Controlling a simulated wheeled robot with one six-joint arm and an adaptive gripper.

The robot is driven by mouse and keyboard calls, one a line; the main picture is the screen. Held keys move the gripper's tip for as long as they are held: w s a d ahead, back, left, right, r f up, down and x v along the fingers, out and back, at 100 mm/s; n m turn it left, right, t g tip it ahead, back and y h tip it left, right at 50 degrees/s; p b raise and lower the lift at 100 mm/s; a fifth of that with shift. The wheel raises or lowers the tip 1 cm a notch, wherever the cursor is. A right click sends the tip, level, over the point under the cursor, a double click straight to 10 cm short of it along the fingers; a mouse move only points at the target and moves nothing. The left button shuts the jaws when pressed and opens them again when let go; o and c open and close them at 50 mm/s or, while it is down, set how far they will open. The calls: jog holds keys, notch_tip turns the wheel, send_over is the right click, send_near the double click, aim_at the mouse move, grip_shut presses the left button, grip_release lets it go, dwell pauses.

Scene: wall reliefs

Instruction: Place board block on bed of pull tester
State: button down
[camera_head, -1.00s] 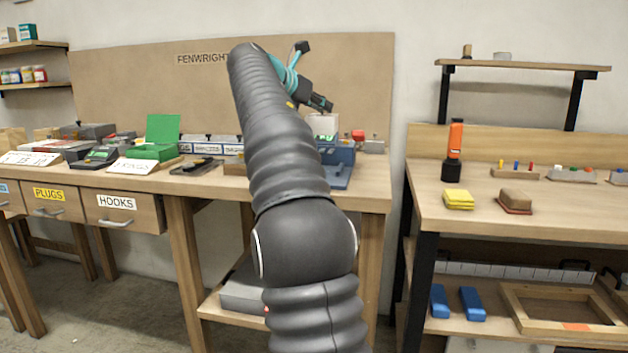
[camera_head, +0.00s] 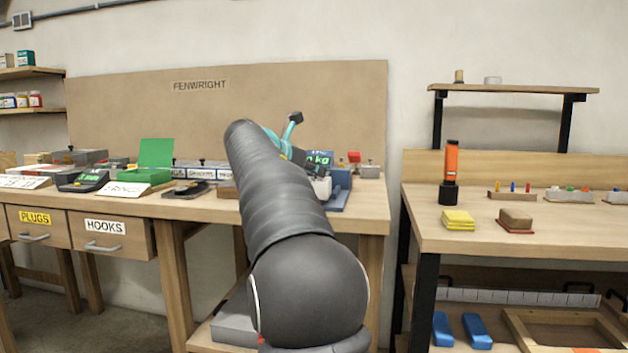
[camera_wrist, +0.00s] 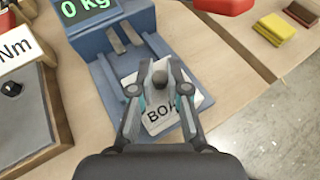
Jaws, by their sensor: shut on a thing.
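The board block (camera_wrist: 160,118), a pale block lettered "BOA…" with a dark knob on top, is between the fingers of my gripper (camera_wrist: 160,88). My gripper is shut on its knob. In the wrist view the block is over the blue bed (camera_wrist: 103,79) of the pull tester (camera_wrist: 103,22), slightly turned against the bed's edges. I cannot tell whether it touches the bed. In the head view the pull tester (camera_head: 342,181) shows a green "kg" display, and my arm hides much of the gripper. A pale part of the block (camera_head: 321,188) shows beside the tester.
A red object (camera_wrist: 225,4) lies near the wrist view's top. A bench gap is at the right. The right bench holds yellow sponges (camera_head: 458,220) and an orange torch (camera_head: 451,165).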

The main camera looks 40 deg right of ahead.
jog(key=shift+f, duration=0.5)
jog(key=shift+f, duration=0.25)
jog(key=c, duration=1.2)
grip_release()
jog(key=shift+o, duration=0.2)
jog(key=shift+r, duration=0.1)
jog(key=shift+r, duration=0.2)
jog(key=p+v, duration=0.1)
jog(key=v, duration=1.1)
jog(key=shift+f, duration=0.15)
